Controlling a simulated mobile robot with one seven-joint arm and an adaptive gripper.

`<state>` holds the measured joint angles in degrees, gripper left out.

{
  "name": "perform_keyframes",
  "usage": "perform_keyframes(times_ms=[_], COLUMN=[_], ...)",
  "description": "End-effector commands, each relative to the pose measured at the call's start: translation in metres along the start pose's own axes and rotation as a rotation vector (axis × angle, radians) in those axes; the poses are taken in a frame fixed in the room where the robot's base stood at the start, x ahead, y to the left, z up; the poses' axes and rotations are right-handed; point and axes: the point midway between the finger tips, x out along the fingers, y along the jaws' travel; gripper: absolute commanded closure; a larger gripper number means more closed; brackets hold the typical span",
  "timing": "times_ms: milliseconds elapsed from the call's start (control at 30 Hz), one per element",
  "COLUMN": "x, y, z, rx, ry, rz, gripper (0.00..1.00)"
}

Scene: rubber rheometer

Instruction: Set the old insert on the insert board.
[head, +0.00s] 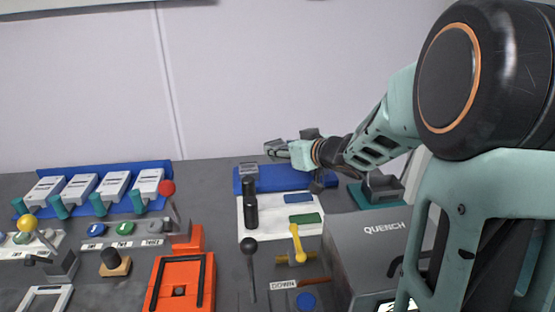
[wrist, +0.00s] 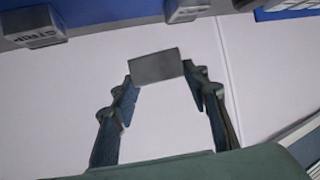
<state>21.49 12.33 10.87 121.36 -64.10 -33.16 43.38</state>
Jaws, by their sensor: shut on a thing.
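My gripper (head: 277,148) is stretched out to the left near the back wall, above the blue board. In the wrist view its two fingers (wrist: 157,85) are closed on the ends of a plain grey rectangular block (wrist: 157,66), which I take to be the old insert. A long blue board (head: 285,180) lies at the back of the bench, with a grey block (head: 249,169) at its left end. Its right part is partly hidden by my wrist. I cannot read a label that tells whether this is the insert board.
A white mat (head: 280,228) in front carries a black cylinder (head: 251,205), a blue bar (head: 299,198) and a green bar (head: 305,219). The grey QUENCH box (head: 370,250) stands at right, an orange frame (head: 155,290) front left. A blue rack (head: 90,175) holds several white units.

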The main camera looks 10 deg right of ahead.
Motion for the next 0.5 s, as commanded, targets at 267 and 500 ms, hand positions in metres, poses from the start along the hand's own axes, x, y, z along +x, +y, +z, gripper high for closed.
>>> perform_keyframes(times_ms=[267, 500], x=[0.036, 0.046], y=[0.03, 0.039], z=[0.034, 0.043], rx=[0.0, 0.001], ry=[0.002, 0.001], rz=[0.0, 0.001], gripper=[0.92, 0.92])
